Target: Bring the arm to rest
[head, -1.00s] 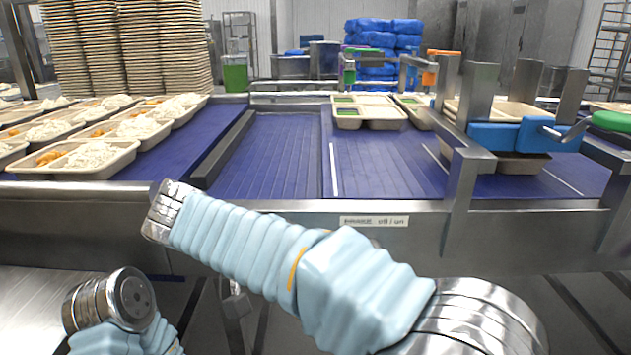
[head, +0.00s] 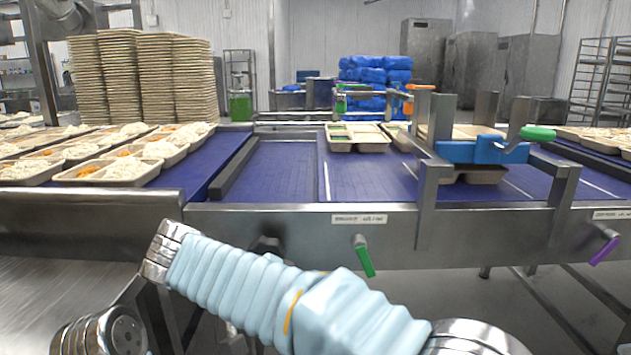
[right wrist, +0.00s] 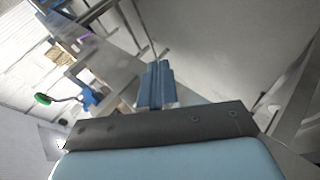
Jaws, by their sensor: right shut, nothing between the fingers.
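My right gripper (right wrist: 156,68) shows in the right wrist view. Its blue fingers are together with nothing between them, over grey floor and apart from any object. In the head view a sleeved light blue arm of mine lies across the bottom, in front of the conveyor line's metal frame (head: 300,238). The right gripper cannot be made out there. A metal part of my other arm shows at the bottom left corner, but the left gripper is out of view.
Rice-filled trays (head: 125,168) stand on the left belt, and tray stacks (head: 175,80) rise behind. Beige trays (head: 357,140) sit on the middle blue belt (head: 290,180). A blue clamp with a green knob (head: 537,132) is at the right, also in the wrist view (right wrist: 43,99).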

